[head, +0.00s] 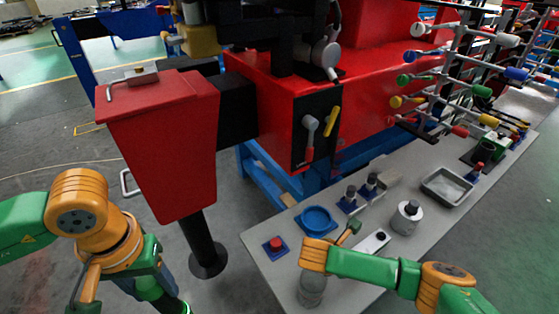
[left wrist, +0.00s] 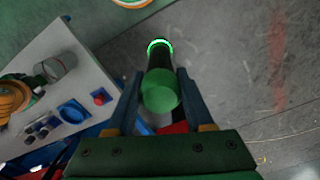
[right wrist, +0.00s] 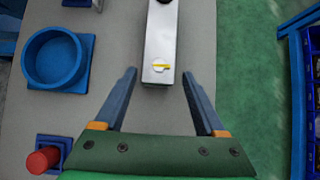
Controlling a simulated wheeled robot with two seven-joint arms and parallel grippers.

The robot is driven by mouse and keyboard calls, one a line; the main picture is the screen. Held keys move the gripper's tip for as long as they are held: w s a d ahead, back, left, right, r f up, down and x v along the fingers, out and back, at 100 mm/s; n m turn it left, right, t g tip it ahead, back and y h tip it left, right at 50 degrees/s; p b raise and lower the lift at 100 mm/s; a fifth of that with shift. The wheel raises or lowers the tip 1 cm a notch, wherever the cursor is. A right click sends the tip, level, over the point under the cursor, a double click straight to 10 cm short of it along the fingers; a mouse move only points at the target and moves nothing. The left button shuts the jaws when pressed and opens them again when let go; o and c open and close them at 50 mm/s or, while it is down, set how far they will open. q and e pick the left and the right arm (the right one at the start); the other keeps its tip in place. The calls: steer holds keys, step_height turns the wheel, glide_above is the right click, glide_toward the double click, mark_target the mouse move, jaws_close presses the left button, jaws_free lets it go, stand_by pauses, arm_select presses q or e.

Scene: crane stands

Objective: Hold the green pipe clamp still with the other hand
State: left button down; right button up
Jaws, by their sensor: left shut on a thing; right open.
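My left gripper (left wrist: 160,76) is shut on a black cylinder with a round green end (left wrist: 161,92) and a glowing green ring; I cannot tell whether this is the green pipe clamp. In the head view my left gripper (head: 165,292) is low at the left, beside the workbench, with its grip partly hidden. My right gripper (right wrist: 159,75) is open and empty above the bench, its fingers either side of the near end of a pale metal block (right wrist: 160,50). Green parts (head: 404,79) also show on the rack at the back right.
The grey bench (head: 262,270) holds a blue round dish (head: 317,222), a red button (head: 275,245), a dark-topped jar (head: 407,216) and a metal tray (head: 447,187). A tapered red housing (head: 160,140) on a black post stands left of the bench.

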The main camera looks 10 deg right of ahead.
steer(key=x, duration=0.2)
steer(key=shift+w+f, duration=0.25)
steer(key=shift+f, duration=0.05)
steer(key=shift+d+f, duration=0.3)
steer(key=shift+d, duration=0.1)
jaws_close()
steer(key=shift+w, duration=0.1)
stand_by(0.4)
steer(key=shift+o, duration=1.2)
jaws_free()
steer(key=shift+a+r, duration=0.1)
